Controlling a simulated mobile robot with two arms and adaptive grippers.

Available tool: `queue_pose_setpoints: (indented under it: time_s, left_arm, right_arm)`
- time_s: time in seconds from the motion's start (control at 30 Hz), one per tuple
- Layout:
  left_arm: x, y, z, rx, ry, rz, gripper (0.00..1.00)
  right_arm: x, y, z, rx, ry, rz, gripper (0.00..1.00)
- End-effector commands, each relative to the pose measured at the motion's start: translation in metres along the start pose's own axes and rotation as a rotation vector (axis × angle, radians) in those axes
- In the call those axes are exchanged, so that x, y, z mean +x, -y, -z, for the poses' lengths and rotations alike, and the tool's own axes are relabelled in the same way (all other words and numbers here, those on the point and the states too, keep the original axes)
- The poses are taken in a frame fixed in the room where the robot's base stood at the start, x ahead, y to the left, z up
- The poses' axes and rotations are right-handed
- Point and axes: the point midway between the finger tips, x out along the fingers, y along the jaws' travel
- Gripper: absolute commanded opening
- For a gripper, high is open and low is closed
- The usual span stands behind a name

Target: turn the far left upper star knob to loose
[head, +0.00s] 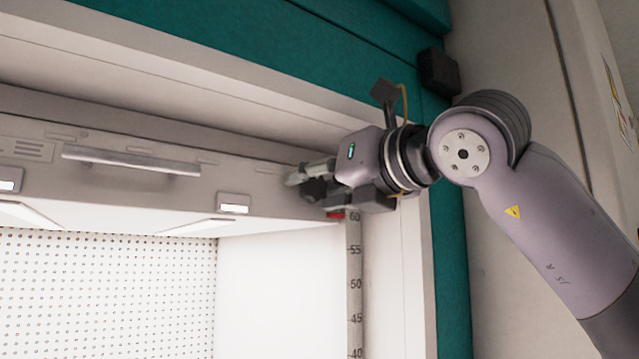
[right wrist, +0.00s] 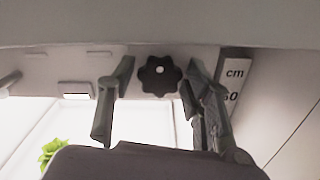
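A black star knob (right wrist: 159,76) with a light centre sits on the pale front panel in the right wrist view. My right gripper (right wrist: 160,83) is open, with one finger to the left of the knob and one to the right. Gaps show between the knob and both fingers, though I cannot tell the depth between them. In the head view my right gripper (head: 303,181) is at the right end of the chamber's upper panel, beside the top of the scale. There the gripper's dark parts hide the knob or blend with it. My left gripper is not in view.
A long bar handle (head: 131,160) and a small white label (head: 233,204) are on the upper panel. A vertical centimetre scale (head: 354,285) runs down the chamber's right edge. Below the panel is the bright chamber opening with a perforated wall (head: 110,290). A green plant (right wrist: 52,152) shows low in the wrist view.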

Motion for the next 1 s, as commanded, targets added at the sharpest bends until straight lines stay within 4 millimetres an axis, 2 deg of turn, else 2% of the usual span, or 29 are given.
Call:
queue_pose_setpoints:
  time_s: [0.07,0.5,0.77,1.0]
  left_arm:
    - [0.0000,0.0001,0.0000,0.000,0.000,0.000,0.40]
    - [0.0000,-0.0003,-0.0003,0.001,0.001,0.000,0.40]
    - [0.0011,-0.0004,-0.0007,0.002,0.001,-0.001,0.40]
    - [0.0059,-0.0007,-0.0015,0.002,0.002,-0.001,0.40]
  right_arm:
    - [-0.0002,0.0000,-0.0002,0.000,0.000,0.000,0.38]
    - [-0.0004,-0.0001,-0.0005,0.000,0.001,0.000,0.09]
    - [-0.0006,-0.0001,-0.0003,-0.021,0.001,0.000,0.08]
    - [-0.0008,-0.0003,0.0001,-0.132,0.002,0.000,0.08]
